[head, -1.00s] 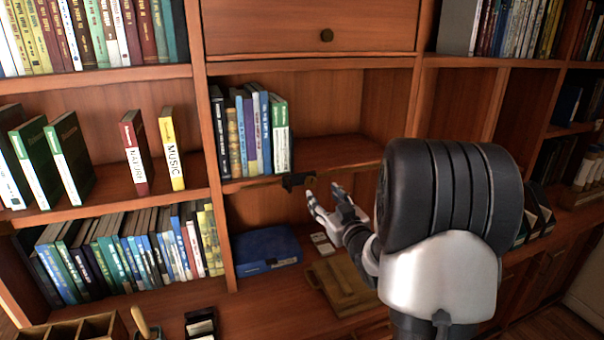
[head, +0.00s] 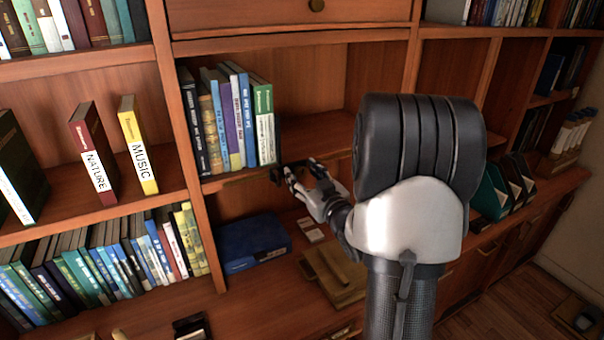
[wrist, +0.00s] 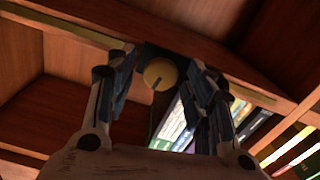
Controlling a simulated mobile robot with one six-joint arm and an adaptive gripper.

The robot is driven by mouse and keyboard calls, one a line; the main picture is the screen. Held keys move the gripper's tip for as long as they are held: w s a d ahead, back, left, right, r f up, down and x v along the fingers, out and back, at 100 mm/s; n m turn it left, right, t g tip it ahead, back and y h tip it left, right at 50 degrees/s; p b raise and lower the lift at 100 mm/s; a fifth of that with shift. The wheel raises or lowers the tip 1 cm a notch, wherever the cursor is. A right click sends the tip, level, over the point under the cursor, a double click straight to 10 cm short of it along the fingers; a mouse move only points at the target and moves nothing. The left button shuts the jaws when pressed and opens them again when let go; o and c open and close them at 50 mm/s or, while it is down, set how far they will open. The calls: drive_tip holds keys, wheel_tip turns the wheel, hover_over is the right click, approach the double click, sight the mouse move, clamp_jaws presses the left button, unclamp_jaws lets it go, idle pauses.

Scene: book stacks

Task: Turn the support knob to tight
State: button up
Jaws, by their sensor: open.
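The support knob (wrist: 160,73) is a round brass disc with a short dark mark on its face. In the wrist view it sits on a dark bracket (wrist: 150,54) under the shelf edge, between the fingers of my gripper (wrist: 166,66). The fingers stand apart on both sides of it; I cannot tell whether either touches it. In the head view my gripper (head: 302,170) is at the front edge of the middle shelf, beside the dark bracket (head: 277,175). The knob is hidden by my fingers there.
Upright books (head: 228,120) stand on the shelf above the bracket, left of my gripper. A blue box (head: 252,243) and a wooden board (head: 335,272) lie on the surface below. My arm covers part of the right side. Shelf space right of the books looks empty.

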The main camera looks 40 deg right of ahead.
drive_tip(key=shift+c, duration=0.4)
drive_tip(key=c, duration=1)
drive_tip(key=shift+m, duration=0.4)
drive_tip(key=m, duration=0.4)
drive_tip(key=shift+d+r+m, duration=0.1)
drive_tip(key=shift+m, duration=0.2)
drive_tip(key=m+p, duration=0.1)
drive_tip(key=m, duration=0.4)
drive_tip(key=shift+m, duration=0.3)
drive_tip(key=m+p, duration=0.2)
drive_tip(key=m, duration=0.3)
drive_tip(key=m+p, duration=0.2)
drive_tip(key=m, duration=0.3)
drive_tip(key=shift+m, duration=0.3)
